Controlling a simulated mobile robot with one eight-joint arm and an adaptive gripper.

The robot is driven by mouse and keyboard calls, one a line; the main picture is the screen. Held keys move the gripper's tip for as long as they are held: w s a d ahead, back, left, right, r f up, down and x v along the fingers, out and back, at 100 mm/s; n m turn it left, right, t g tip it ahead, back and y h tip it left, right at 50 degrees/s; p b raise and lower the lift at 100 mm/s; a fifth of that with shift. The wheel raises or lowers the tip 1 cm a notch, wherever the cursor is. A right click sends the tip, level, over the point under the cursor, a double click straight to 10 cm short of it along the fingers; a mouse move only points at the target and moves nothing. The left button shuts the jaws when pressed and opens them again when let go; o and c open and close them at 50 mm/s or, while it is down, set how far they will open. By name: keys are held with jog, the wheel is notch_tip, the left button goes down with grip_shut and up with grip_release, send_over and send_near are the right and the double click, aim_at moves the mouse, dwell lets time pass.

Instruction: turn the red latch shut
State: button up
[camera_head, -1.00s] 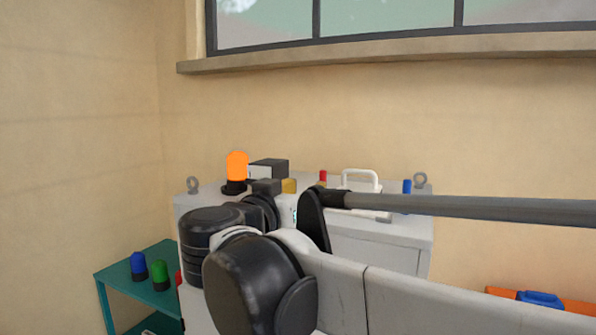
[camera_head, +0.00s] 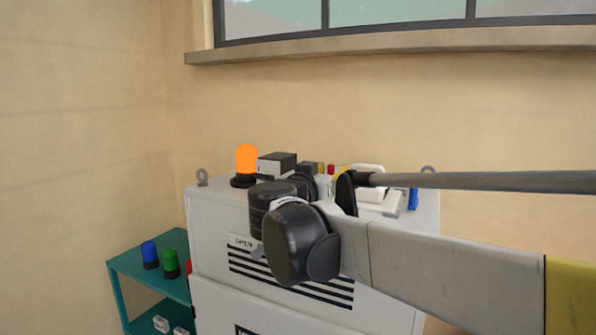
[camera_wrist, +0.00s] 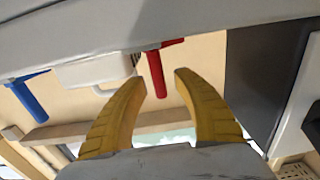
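The red latch (camera_wrist: 157,72) hangs into the wrist view as a short red bar below a grey edge. It lies just beyond and between the tips of the two yellow fingers of my gripper (camera_wrist: 160,78). The fingers are apart and I see no clear contact with the latch. In the head view only a small red tip (camera_head: 331,169) shows on top of the grey cabinet (camera_head: 212,210), behind my arm. My arm hides most of the gripper there.
A blue lever (camera_wrist: 28,94) and a white handled part (camera_wrist: 95,70) are beside the latch; a dark block (camera_wrist: 262,80) is on the other side. An orange lamp (camera_head: 246,160) stands on the cabinet's left. A teal shelf (camera_head: 125,282) is at lower left.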

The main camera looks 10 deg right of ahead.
grip_shut()
jog(key=shift+w+d+n+t+y, duration=0.15)
jog(key=shift+d+n+t+y, duration=0.25)
jog(key=shift+n+t+y, duration=0.5)
jog(key=shift+w+d+n+y, duration=0.1)
jog(key=shift+n+y, duration=0.3)
jog(key=shift+y, duration=0.5)
